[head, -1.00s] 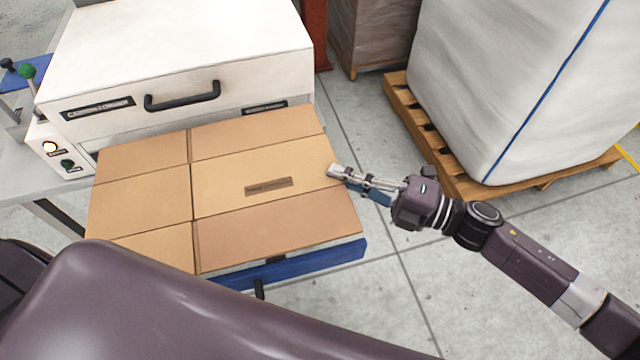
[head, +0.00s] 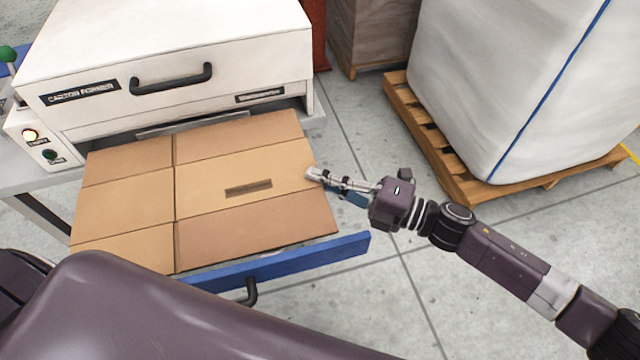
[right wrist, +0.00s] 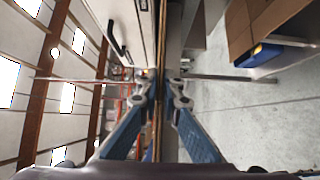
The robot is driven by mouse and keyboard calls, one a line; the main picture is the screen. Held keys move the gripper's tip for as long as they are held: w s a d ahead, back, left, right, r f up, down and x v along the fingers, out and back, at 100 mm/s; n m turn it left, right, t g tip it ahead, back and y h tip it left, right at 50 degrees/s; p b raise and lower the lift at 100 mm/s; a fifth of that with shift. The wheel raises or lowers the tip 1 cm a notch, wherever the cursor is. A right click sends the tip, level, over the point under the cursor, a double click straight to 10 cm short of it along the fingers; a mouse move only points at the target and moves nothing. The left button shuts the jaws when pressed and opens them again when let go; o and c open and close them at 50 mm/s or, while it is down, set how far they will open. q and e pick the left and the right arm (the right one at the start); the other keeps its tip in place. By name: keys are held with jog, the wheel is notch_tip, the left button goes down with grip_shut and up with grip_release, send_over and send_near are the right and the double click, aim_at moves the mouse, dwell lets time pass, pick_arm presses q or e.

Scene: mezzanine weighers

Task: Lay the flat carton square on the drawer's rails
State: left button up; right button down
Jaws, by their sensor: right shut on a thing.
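The flat carton (head: 240,165) is a brown creased sheet with a dark slot near its middle. It lies over the open blue-fronted drawer (head: 285,260) of the white carton former (head: 190,50). Its left part reaches past the drawer's left side, and a strip of the drawer shows between the carton and the blue front. My right gripper (head: 312,174) is shut on the carton's right edge. In the right wrist view its fingers (right wrist: 160,100) close on the thin edge from both sides. The rails are mostly hidden under the carton. My left gripper is not in view.
The machine's black handle (head: 172,80) is above the drawer, and a dark drawer handle (head: 250,292) sticks out in front. A wrapped white load stands on a wooden pallet (head: 470,185) at the right. Clear floor lies between pallet and drawer.

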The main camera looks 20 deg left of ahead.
jog(key=c, duration=2.5)
grip_release()
jog(key=shift+f, duration=0.2)
jog(key=shift+c, duration=0.2)
jog(key=o, duration=0.4)
jog(key=d, duration=0.8)
jog(key=s+d, duration=0.1)
jog(key=d, duration=0.3)
jog(key=shift+s, duration=0.1)
